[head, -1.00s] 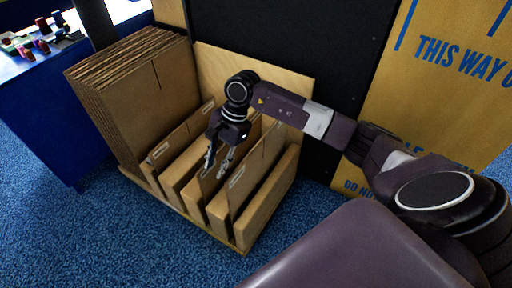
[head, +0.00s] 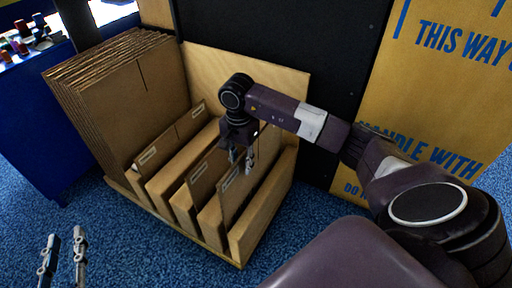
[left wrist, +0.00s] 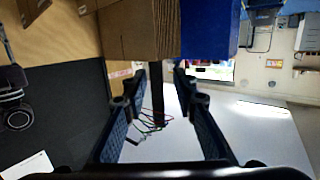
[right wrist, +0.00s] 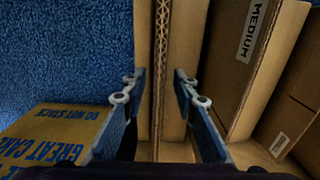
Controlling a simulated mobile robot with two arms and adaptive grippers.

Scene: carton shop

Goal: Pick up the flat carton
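Brown flat cartons stand on edge in the slots of a wooden rack (head: 264,222). My right gripper (head: 242,160) points down over the rack's right part. Its open fingers (right wrist: 161,92) stand on either side of the corrugated top edge of one flat carton (right wrist: 161,40), with a gap visible on both sides. In the head view this carton (head: 232,192) has a white label near its top. Another carton labelled MEDIUM (right wrist: 240,60) stands to the right in the right wrist view. My left gripper (head: 62,258) is open and empty, away from the rack; its fingers (left wrist: 160,92) are apart.
A stack of taller brown cardboard sheets (head: 135,90) fills the rack's left end. A blue table (head: 35,130) with small items is at the left. A large yellow printed carton (head: 445,95) stands at the right, beside a black panel (head: 320,45). Blue carpet is clear in front.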

